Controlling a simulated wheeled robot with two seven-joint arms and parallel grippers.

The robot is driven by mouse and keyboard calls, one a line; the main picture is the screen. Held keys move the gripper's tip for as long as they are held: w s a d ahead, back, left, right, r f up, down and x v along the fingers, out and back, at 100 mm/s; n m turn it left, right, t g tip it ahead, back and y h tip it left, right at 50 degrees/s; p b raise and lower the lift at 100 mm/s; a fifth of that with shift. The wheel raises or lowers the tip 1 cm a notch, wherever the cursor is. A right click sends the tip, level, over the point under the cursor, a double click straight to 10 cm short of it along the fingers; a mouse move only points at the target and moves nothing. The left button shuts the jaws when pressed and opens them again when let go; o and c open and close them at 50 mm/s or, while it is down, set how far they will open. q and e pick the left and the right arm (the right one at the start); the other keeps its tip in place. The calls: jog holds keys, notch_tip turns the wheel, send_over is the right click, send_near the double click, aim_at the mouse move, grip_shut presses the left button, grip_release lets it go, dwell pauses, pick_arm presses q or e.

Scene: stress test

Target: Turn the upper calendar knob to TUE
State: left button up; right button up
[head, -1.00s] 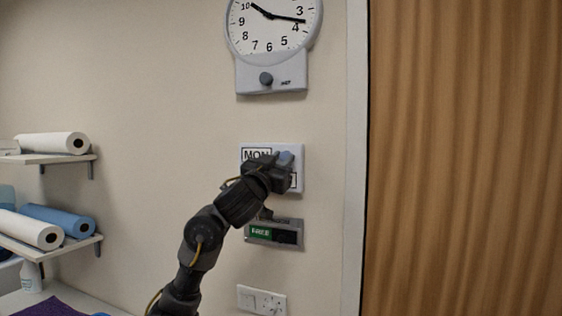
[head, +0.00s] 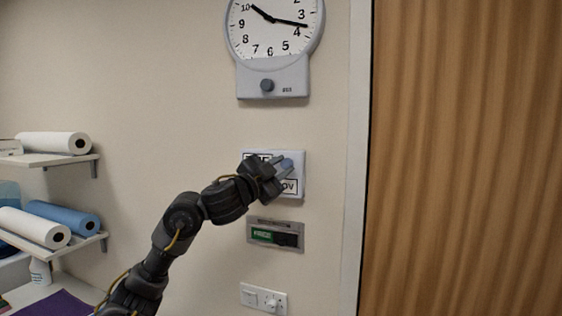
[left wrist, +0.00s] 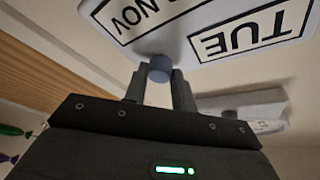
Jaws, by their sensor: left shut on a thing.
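The white calendar (head: 299,188) hangs on the wall below the clock. In the left wrist view the calendar (left wrist: 215,45) appears upside down, with the day window (left wrist: 250,36) reading TUE and the month window (left wrist: 138,10) reading NOV. The blue-grey upper knob (head: 288,163) sits to the right of the day window, which my gripper partly hides in the head view. My left gripper (head: 283,166) is shut on the knob; in the left wrist view its two fingers (left wrist: 160,80) stand on either side of the knob (left wrist: 160,67).
The clock (head: 272,88) with its own dark knob is above the calendar. A green sliding sign (head: 275,235) and a socket plate (head: 264,299) are below. A wooden door (head: 460,160) is at right; shelves with paper rolls (head: 52,145) are at left.

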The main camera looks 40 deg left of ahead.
pick_arm(q)
jog(key=shift+m+p, duration=0.3)
jog(key=shift+m, duration=0.3)
jog(key=shift+h, duration=0.4)
jog(key=o, duration=1)
jog(key=shift+s+f+b, duration=0.2)
jog(key=shift+s+b, duration=0.1)
jog(key=shift+s, duration=0.15)
jog(key=b+v, duration=0.4)
jog(key=v, duration=0.5)
jog(key=shift+s+b, duration=0.3)
jog(key=shift+s, duration=0.15)
